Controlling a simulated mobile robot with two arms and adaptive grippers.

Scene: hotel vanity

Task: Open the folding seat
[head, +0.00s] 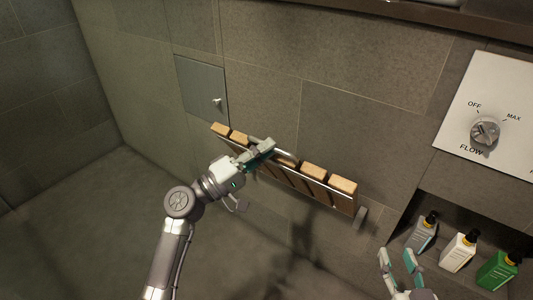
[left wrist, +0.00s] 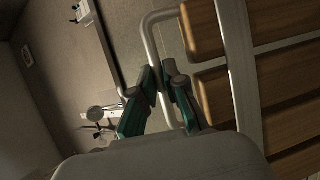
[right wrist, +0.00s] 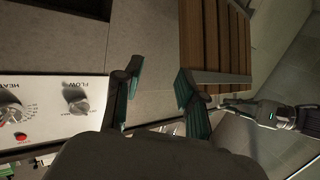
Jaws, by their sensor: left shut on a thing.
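The folding seat (head: 342,186) has wooden slats on a metal frame and is mounted on the tiled wall. It is folded up, its slats hanging steeply along the wall. In the left wrist view its slats (left wrist: 207,30) and a bent metal bar (left wrist: 150,40) show close up. My left gripper (head: 262,149) is at the seat's top edge, shut on the metal bar, with the fingers (left wrist: 160,90) on either side of it. My right gripper (head: 398,262) is open and empty, low in front of the bottle niche. In the right wrist view the seat (right wrist: 215,40) is beyond its parted fingers (right wrist: 158,92).
A white panel with a flow knob (head: 485,131) is on the wall at right. Below it a niche holds a grey bottle (head: 421,236), a white bottle (head: 458,252) and a green bottle (head: 497,270). A small wall hatch (head: 200,88) is left of the seat. The floor (head: 110,215) at left is clear.

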